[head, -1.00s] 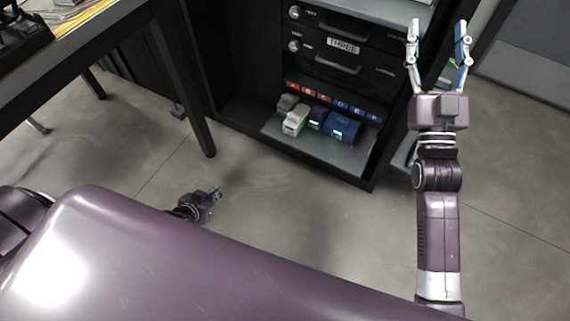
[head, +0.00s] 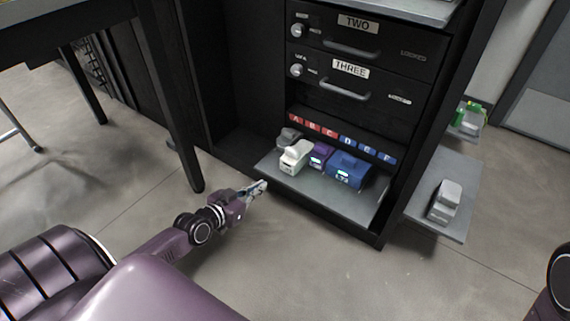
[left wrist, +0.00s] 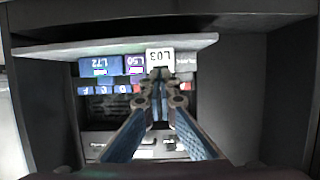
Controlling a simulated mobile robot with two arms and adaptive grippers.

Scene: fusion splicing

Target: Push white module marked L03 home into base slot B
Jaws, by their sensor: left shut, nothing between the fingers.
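The white module marked L03 (head: 294,157) sits on the base shelf of the cabinet, between a grey module and a purple one, roughly in line with label B. Its front stands farther forward than the grey module. Its L03 label faces me in the left wrist view (left wrist: 160,56). My left gripper (head: 263,186) is shut and empty, low in front of the shelf, left of and below the module in the head view. In the left wrist view its closed tips (left wrist: 160,75) overlap the module's face; contact cannot be told. My right gripper is out of view.
The grey module (head: 288,137), purple L50 module (head: 321,154) and blue L72 module (head: 347,170) share the shelf (head: 330,199). Drawers are above. A table leg (head: 176,110) stands left. A side shelf (head: 455,228) holds a grey-white module (head: 446,200). Floor in front is clear.

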